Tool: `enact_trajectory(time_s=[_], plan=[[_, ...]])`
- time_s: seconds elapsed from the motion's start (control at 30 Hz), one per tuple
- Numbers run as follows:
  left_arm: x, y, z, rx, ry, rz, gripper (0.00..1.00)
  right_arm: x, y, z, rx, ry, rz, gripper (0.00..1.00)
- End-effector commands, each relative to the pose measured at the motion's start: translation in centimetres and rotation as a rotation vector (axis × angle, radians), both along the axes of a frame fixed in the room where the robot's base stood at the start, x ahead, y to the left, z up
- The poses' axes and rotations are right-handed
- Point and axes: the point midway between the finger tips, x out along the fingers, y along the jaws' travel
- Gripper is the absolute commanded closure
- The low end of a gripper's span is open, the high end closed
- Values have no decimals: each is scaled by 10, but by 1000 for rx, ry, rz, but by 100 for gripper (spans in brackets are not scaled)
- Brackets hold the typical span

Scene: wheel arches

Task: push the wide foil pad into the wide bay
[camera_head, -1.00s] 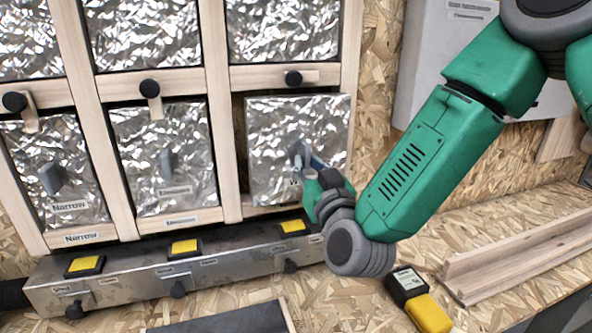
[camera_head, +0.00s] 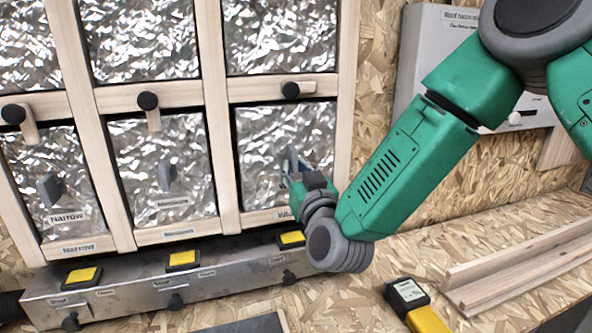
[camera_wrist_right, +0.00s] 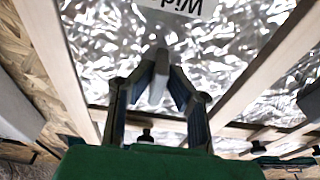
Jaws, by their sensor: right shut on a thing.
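The wide foil pad (camera_head: 262,150) is a crinkled silver panel sitting inside the lower right bay of the wooden frame (camera_head: 226,190). Its face looks about level with the pads beside it. My right gripper (camera_head: 290,165) is shut on the grey handle at the pad's middle. The bay's lower label is partly hidden by my right wrist in the head view. My left gripper is not in view.
Foil pads with grey handles (camera_head: 165,170) fill the bays to the left. Dark knobs on wooden turn latches (camera_head: 291,90) sit on the rails above. A metal rail with yellow buttons (camera_head: 183,258) runs below.

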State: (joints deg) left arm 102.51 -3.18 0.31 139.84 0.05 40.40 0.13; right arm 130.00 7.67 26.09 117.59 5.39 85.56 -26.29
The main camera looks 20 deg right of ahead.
Motion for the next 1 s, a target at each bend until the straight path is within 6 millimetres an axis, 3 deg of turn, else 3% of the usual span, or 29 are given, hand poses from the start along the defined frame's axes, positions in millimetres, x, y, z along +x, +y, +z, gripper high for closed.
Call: enact_trajectory(time_s=[0.5,0.53,0.6,1.0], plan=[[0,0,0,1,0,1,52,6,-3,0,2,-1,-1,100],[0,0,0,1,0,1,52,6,-3,0,2,-1,0,84],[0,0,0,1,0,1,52,6,-2,0,1,0,0,63],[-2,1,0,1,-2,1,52,0,-2,-1,0,0,0,63]])
